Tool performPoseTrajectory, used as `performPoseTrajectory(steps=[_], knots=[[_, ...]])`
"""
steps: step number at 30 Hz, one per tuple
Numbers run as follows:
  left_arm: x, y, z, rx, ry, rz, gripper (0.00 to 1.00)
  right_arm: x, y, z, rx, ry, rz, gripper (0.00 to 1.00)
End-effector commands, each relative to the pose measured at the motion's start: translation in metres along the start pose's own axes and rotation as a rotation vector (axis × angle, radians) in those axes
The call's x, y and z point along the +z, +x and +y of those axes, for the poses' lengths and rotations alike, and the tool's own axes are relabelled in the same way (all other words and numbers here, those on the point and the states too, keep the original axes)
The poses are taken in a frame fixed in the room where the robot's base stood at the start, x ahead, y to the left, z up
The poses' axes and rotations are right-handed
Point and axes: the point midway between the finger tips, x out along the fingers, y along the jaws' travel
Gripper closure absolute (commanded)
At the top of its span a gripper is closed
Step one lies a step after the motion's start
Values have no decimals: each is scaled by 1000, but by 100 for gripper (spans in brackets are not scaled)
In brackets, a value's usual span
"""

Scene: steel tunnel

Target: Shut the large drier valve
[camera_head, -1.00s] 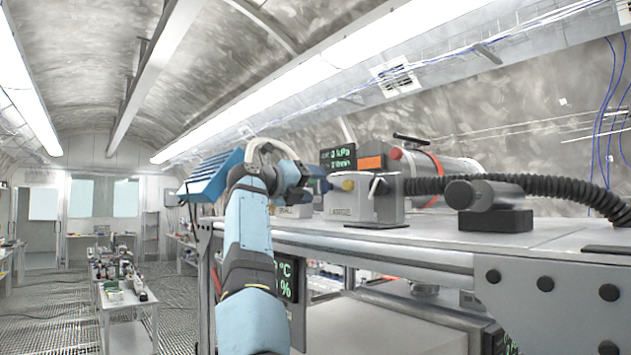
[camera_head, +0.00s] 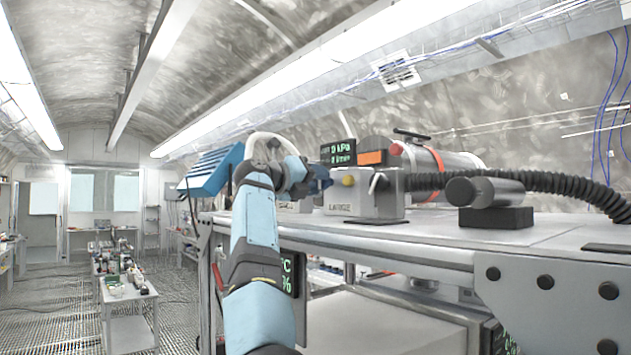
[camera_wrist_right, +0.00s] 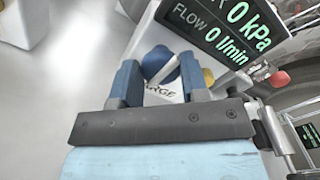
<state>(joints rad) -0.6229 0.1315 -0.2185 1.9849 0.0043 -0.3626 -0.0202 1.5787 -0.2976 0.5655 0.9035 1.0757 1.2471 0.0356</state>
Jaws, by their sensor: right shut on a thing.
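The large drier is a grey box (camera_head: 372,205) labelled LARGE on the bench top, with a black corrugated hose on its right. Its valve is a round blue knob (camera_wrist_right: 155,62) with a pale stripe; part of the label shows below it in the right wrist view. My right gripper (camera_head: 325,183) reaches the box's left end. In the right wrist view its two blue fingers (camera_wrist_right: 160,78) stand on either side of the knob, shut on it. The fingers hide part of the knob, and the head view hardly shows it. My left gripper is not in view.
A display reading 0 kPa and 0 l/min (camera_head: 338,153) stands close behind the gripper. A yellow button (camera_head: 348,181) and a red knob (camera_head: 396,149) are nearby. A grey cylinder on a black block (camera_head: 495,217) sits right. The bench's front top is clear.

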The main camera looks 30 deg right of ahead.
Motion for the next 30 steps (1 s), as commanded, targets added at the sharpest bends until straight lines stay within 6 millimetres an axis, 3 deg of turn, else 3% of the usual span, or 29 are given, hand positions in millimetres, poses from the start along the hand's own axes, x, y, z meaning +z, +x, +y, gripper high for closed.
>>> performPoseTrajectory(steps=[21,30], knots=[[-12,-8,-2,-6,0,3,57,0,0,-2,-1,466,2,83],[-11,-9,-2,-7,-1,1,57,0,0,-2,-1,571,1,83]])
